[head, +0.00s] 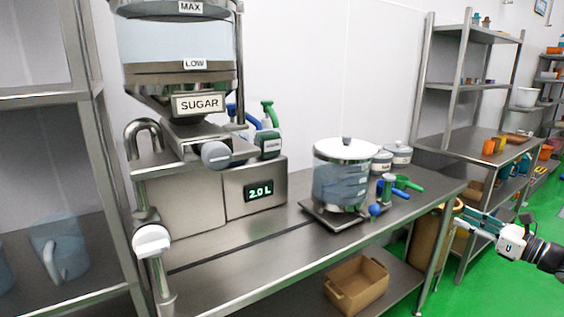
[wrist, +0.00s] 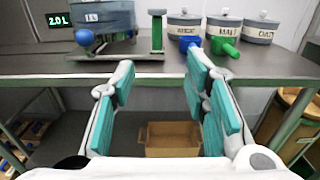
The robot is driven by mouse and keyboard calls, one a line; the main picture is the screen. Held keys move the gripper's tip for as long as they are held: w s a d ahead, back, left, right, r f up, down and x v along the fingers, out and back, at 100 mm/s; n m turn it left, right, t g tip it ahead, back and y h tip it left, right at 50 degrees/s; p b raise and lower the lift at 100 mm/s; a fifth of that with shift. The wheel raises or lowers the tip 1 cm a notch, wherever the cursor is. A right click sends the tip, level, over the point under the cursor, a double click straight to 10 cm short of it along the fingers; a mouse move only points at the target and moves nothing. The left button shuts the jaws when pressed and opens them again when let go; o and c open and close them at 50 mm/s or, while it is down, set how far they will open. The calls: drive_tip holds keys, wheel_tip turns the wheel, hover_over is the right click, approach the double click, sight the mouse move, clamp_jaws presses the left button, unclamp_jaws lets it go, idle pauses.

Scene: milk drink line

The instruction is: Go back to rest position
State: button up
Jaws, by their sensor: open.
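My gripper (head: 480,222) is at the right of the head view, held in the air off the right front of the steel table (head: 245,271). In the wrist view my gripper (wrist: 163,112) shows its two teal-padded fingers spread apart with nothing between them. The table edge and a cardboard box (wrist: 172,134) on the lower shelf lie beyond the fingers. No held object shows.
A clear lidded vessel (head: 342,180) stands on a plate on the table. A sugar dispenser (head: 180,45) stands at the left. Lidded pots (head: 398,154) and green and blue scoops (head: 405,183) sit at the back right. Shelving (head: 470,140) rises behind my arm; green floor lies clear below.

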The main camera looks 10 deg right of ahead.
drive_tip(key=a+r+n+g+y+p, duration=0.2)
drive_tip(key=a+r+n+g, duration=0.25)
drive_tip(key=a, duration=0.75)
drive_tip(key=a+r+n+g+y+p, duration=0.1)
drive_tip(key=a+r+n+g, duration=0.4)
drive_tip(key=a, duration=0.7)
drive_tip(key=s+a+r+n+g+h+p, duration=0.1)
drive_tip(key=s+a+r+n+g, duration=0.15)
drive_tip(key=s+a+n, duration=0.35)
drive_tip(key=s+a+r+n+g+h+p, duration=0.1)
drive_tip(key=s+a+r+n, duration=0.25)
drive_tip(key=a, duration=0.45)
drive_tip(key=s+a+r+n+h+p, duration=0.1)
drive_tip(key=s+a+n+h, duration=0.1)
drive_tip(key=s+n, duration=0.2)
drive_tip(key=s+a+r+n+h+p, duration=0.2)
drive_tip(key=s+n, duration=0.2)
drive_tip(key=s, duration=0.7)
drive_tip(key=s+a+r+n+h+p, duration=0.1)
drive_tip(key=s+r+n+h+p, duration=0.1)
drive_tip(key=s+n, duration=0.3)
drive_tip(key=s+h, duration=0.1)
drive_tip(key=s, duration=0.1)
drive_tip(key=shift+s+a, duration=0.4)
